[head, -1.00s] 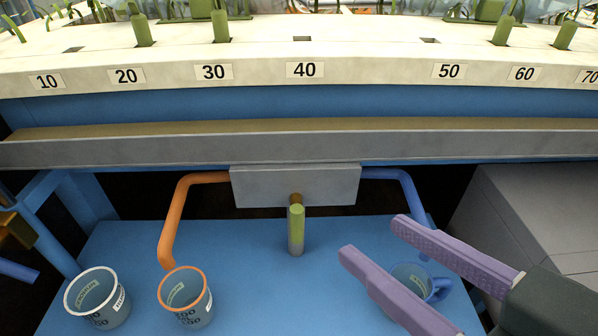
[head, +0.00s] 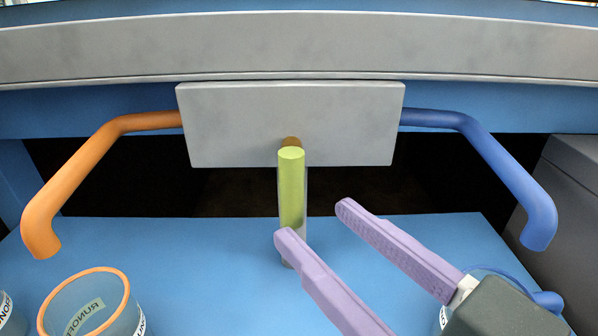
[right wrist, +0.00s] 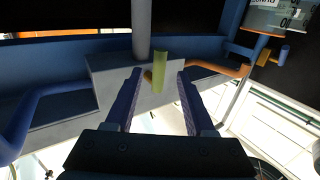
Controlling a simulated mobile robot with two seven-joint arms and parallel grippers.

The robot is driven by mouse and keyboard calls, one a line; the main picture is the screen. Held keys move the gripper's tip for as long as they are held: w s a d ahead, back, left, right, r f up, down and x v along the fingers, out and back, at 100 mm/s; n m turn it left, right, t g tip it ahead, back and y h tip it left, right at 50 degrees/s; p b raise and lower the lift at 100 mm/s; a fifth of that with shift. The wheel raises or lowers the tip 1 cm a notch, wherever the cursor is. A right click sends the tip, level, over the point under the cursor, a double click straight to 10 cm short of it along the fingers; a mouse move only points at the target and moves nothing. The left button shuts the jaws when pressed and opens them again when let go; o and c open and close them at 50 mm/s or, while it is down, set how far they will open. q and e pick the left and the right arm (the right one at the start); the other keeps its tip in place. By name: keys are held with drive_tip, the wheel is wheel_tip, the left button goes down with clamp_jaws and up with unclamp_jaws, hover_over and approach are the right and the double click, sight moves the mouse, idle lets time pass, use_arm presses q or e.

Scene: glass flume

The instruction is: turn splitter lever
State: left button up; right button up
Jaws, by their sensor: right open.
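The splitter lever (head: 291,190) is a yellow-green bar at a brown pivot (head: 291,142) on the front of a grey box (head: 235,125). A grey cylinder shows just behind it. My right gripper (head: 318,222) is open, its two purple fingers pointing at the lever from the lower right. In the head view the left finger's tip overlaps the lever's lower end; contact cannot be told. My left gripper is out of view.
An orange pipe (head: 85,165) leaves the box on the left and a blue pipe (head: 490,160) on the right. An orange-rimmed cup (head: 65,305) stands under the orange pipe. A blue-rimmed cup (head: 490,270) is partly hidden by my right gripper. The blue shelf (head: 200,265) is clear mid-left.

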sight(299, 207)
drive_tip(key=x, duration=0.4)
drive_tip(key=shift+b, duration=0.35)
clamp_jaws()
